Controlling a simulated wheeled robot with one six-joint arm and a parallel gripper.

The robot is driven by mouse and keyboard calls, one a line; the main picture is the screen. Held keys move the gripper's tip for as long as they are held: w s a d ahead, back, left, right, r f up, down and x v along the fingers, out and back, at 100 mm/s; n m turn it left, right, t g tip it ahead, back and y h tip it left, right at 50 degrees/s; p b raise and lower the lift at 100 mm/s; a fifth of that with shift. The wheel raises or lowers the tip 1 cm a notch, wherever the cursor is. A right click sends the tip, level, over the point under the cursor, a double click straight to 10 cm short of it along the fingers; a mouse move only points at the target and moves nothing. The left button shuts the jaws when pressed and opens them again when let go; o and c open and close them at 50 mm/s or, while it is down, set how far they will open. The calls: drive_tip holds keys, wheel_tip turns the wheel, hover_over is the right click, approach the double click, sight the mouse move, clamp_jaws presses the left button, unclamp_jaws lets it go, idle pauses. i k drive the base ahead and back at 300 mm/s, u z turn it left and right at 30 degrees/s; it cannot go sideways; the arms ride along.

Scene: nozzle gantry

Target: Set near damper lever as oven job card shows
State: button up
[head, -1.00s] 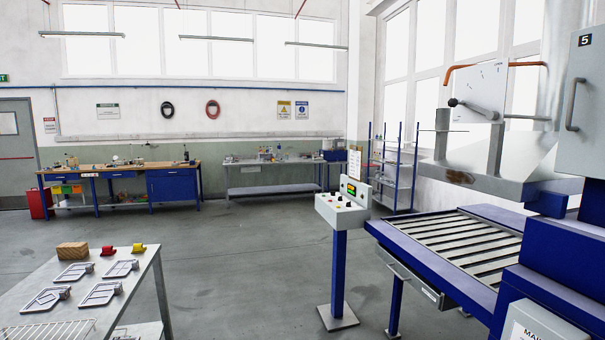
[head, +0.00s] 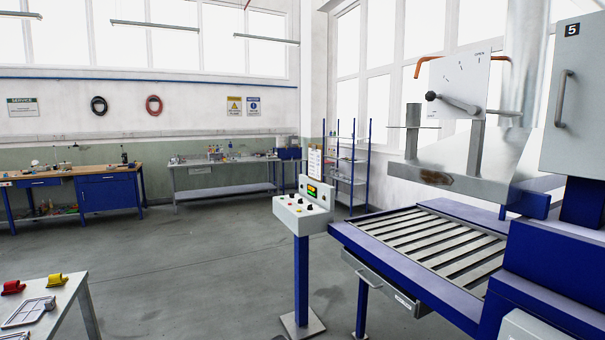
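The near damper lever (head: 457,103) is a grey rod with a dark round knob at its left end. It crosses a white scale plate (head: 459,85) above the oven hood (head: 465,165), with the knob end up and left. The plate has small dark tick marks and "OPEN" near its upper right; other lettering is too small to read. A pale card (head: 314,163), perhaps the job card, stands behind the control console (head: 303,208); its writing is unreadable from here. My gripper is not in view.
A grey cabinet marked 5 (head: 577,95) is at the right. A metal table (head: 62,300) holds red and yellow pieces at lower left. The floor between table and console is clear.

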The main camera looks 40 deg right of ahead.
sight(430, 96)
drive_tip(key=z, duration=0.25)
drive_tip(key=i, duration=0.8)
drive_tip(key=z, duration=0.9)
drive_tip(key=i, duration=0.3)
drive_tip(key=z, duration=0.2)
